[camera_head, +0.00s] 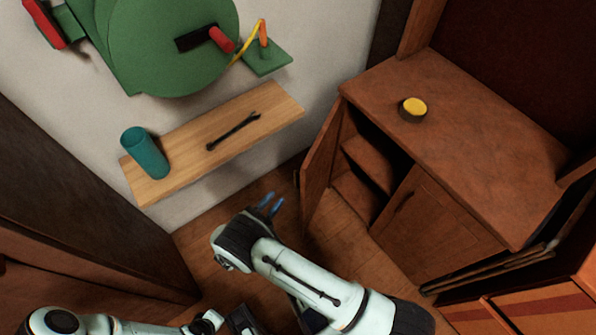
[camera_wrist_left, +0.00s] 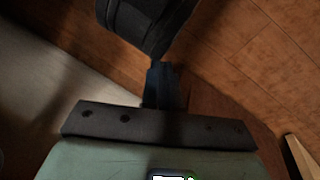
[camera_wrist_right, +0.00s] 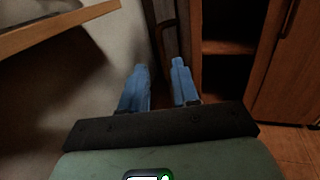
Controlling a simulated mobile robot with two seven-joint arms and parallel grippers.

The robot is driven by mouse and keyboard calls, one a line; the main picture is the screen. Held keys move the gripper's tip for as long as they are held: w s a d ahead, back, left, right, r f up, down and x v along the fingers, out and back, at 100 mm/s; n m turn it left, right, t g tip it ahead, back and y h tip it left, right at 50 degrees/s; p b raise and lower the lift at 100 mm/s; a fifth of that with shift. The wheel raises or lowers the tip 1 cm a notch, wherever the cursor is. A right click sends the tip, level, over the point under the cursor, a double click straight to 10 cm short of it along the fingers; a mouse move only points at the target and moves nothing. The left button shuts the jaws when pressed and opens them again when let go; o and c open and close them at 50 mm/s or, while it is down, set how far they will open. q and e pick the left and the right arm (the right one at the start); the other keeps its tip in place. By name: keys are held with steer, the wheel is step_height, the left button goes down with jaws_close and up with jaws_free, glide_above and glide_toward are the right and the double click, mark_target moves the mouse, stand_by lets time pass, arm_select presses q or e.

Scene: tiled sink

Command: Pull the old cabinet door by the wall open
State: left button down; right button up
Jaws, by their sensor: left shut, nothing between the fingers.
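The old wooden cabinet (camera_head: 455,115) stands at the right, by the wall. Its left door (camera_head: 320,165) is swung outward, leaving shelves visible inside; its right door (camera_head: 432,222) is shut. The open door also shows edge-on in the right wrist view (camera_wrist_right: 172,38). My right gripper (camera_head: 271,204) is to the left of the open door, near its outer face. Its blue fingers stand apart and empty in the right wrist view (camera_wrist_right: 161,86). My left gripper's blue fingers (camera_wrist_left: 161,87) are together in the left wrist view, low over the floor.
A wooden wall shelf (camera_head: 215,140) holds a teal cup (camera_head: 145,153) and a dark wrench (camera_head: 233,131). A green machine (camera_head: 160,40) is above it. A yellow-topped round object (camera_head: 413,108) sits on the cabinet. Bare floor (camera_head: 345,245) lies before the cabinet.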

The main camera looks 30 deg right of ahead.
glide_above(296, 186)
steer(key=shift+w+d+b, duration=0.2)
steer(key=shift+w+b, duration=0.05)
steer(key=shift+b, duration=0.1)
jaws_close()
